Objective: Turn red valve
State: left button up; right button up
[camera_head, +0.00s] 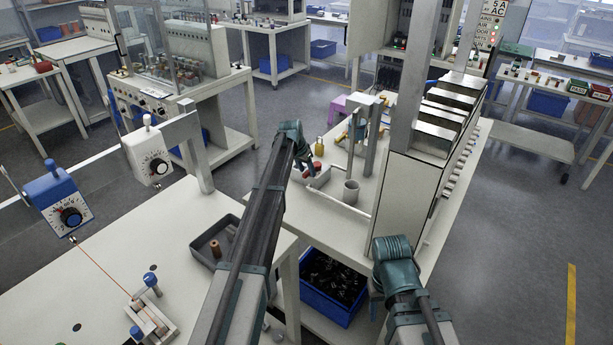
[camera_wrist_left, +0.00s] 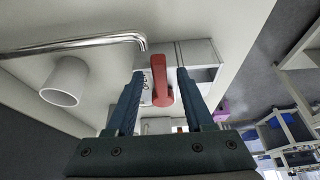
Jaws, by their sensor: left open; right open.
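A red valve handle (camera_wrist_left: 161,80) stands between the two fingers of my left gripper (camera_wrist_left: 158,98) in the left wrist view. The fingers are apart, with a gap on each side of the handle; I see no clear contact. In the head view the red valve (camera_head: 317,166) is small and sits at the front left of the far bench. My left gripper (camera_head: 308,165) is right at it and partly covers it. My right arm (camera_head: 392,262) comes in from the bottom right, but its fingers are hidden.
A metal pipe (camera_wrist_left: 75,48) and a white cup-like cylinder (camera_wrist_left: 65,82) are beside the valve in the left wrist view. A tall cabinet (camera_head: 412,200) stands on the bench's right side. A blue bin (camera_head: 330,290) sits under the bench.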

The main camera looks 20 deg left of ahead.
pick_arm(q)
grip_shut()
dwell(0.3)
dwell(1.2)
